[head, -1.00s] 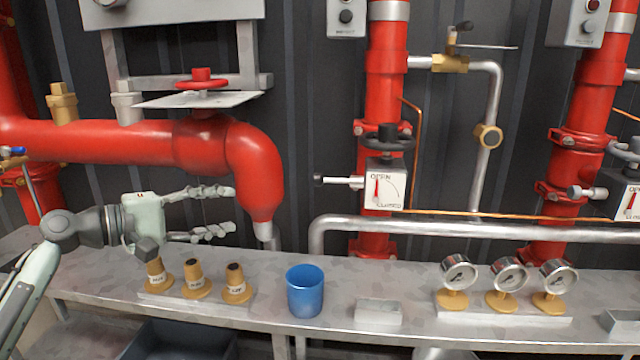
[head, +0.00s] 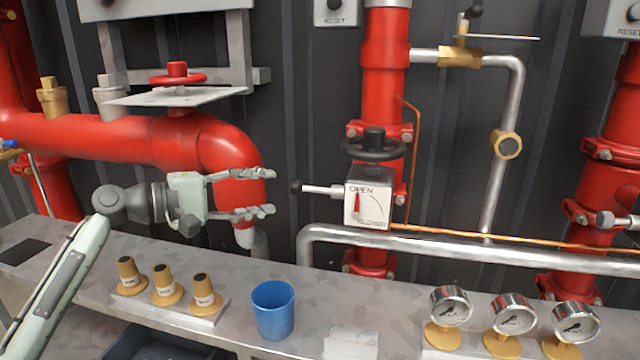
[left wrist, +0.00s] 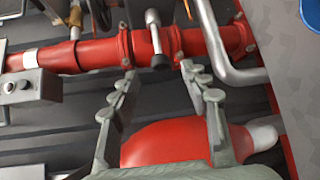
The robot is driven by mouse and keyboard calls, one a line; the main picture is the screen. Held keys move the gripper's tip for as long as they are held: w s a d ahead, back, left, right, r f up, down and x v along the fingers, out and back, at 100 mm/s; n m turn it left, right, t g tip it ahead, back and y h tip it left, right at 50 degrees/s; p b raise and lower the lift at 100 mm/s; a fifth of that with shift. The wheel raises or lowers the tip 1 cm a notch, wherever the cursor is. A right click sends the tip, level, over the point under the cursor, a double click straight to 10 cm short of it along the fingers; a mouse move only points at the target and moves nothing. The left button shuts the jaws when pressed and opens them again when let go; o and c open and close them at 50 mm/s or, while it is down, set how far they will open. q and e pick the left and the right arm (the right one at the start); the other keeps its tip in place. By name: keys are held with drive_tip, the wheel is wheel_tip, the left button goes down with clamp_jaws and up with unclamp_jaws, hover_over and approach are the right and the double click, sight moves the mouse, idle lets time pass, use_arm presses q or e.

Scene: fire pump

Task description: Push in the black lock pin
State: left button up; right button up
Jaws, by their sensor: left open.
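The black lock pin (head: 297,187) is a dark knob on a silver shaft. It sticks out to the left from the white OPEN/CLOSED indicator box (head: 367,205) on the middle red pipe. In the left wrist view the pin's knob (left wrist: 160,61) shows between and just beyond the fingertips. My left gripper (head: 270,192) is open, with its fingers pointing right at the pin. A small gap appears between the fingertips and the knob. The pin's shaft is visible between the knob and the box. My right gripper is not in view.
A black handwheel (head: 374,148) sits above the box. A thick red elbow pipe (head: 225,150) runs behind my left gripper. The grey bench (head: 240,275) below carries a blue cup (head: 273,309), brass fittings (head: 164,286) and gauges (head: 512,318). A silver pipe (head: 450,258) runs below the box.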

sight(291, 189)
use_arm(q)
drive_tip(key=x, duration=0.8)
clamp_jaws()
idle(0.4)
